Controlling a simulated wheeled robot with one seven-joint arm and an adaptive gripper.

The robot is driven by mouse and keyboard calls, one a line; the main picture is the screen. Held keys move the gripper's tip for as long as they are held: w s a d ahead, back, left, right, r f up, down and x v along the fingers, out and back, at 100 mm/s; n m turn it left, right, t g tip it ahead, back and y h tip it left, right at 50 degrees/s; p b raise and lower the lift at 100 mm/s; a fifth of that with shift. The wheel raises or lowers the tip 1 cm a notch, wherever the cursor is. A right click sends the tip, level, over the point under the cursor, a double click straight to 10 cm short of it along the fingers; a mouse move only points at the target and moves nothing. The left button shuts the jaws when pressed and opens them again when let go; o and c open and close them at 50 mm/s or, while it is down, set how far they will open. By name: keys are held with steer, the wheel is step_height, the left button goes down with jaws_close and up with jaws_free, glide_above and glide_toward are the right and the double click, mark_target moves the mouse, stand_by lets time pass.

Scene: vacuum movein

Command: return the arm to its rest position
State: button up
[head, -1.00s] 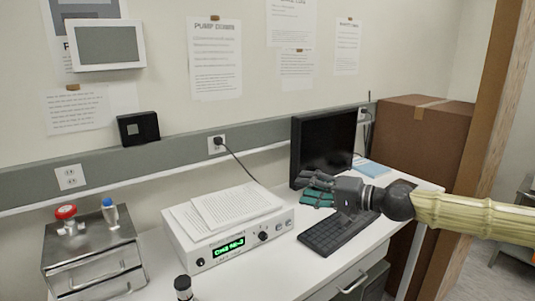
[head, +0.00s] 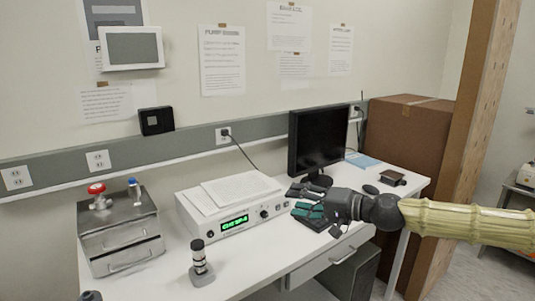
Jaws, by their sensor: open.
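My gripper (head: 302,202) reaches in from the right over the white desk (head: 250,278). Its dark fingers with teal pads point left and are apart, with nothing held between them. It is in front of the black monitor (head: 317,143), to the right of the white instrument box (head: 229,207). My arm (head: 465,222) has a pale yellow-green sleeve and stretches out level to the right edge. The dark keyboard is largely hidden behind the gripper; whether the gripper touches it or the desk cannot be told.
Papers lie on the instrument with the green display. A mouse (head: 370,189) and a small dark object (head: 393,177) lie on the right. A cardboard box (head: 405,150) and wooden post (head: 462,150) stand behind the arm.

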steer(key=s+a+f+g+h, duration=0.15)
steer(key=s+a+f, duration=0.3)
steer(key=f, duration=0.45)
steer(key=s+a+f+g, duration=0.25)
steer(key=a+f, duration=0.25)
steer(key=f, duration=0.4)
steer(key=s+f+g+h, duration=0.3)
steer(key=s+f+h, duration=0.2)
steer(key=s+f, duration=1.75)
steer(key=s+d+f+n+h, duration=0.1)
steer(key=s+d+f+h, duration=0.1)
steer(key=s+d+f, duration=0.45)
steer(key=s+d+f+n+g+h, duration=0.1)
steer(key=s+d+f+h, duration=0.2)
steer(key=d, duration=0.6)
steer(key=s+d+f+n+h, duration=0.1)
steer(key=s+d+f+h, duration=0.15)
steer(key=s+d, duration=0.45)
step_height(320, 180, down, 23)
steer(key=w+d+b, duration=0.1)
steer(key=b, duration=2.1)
step_height(320, 180, up, 13)
steer(key=p, duration=1.2)
steer(key=shift+p, duration=0.3)
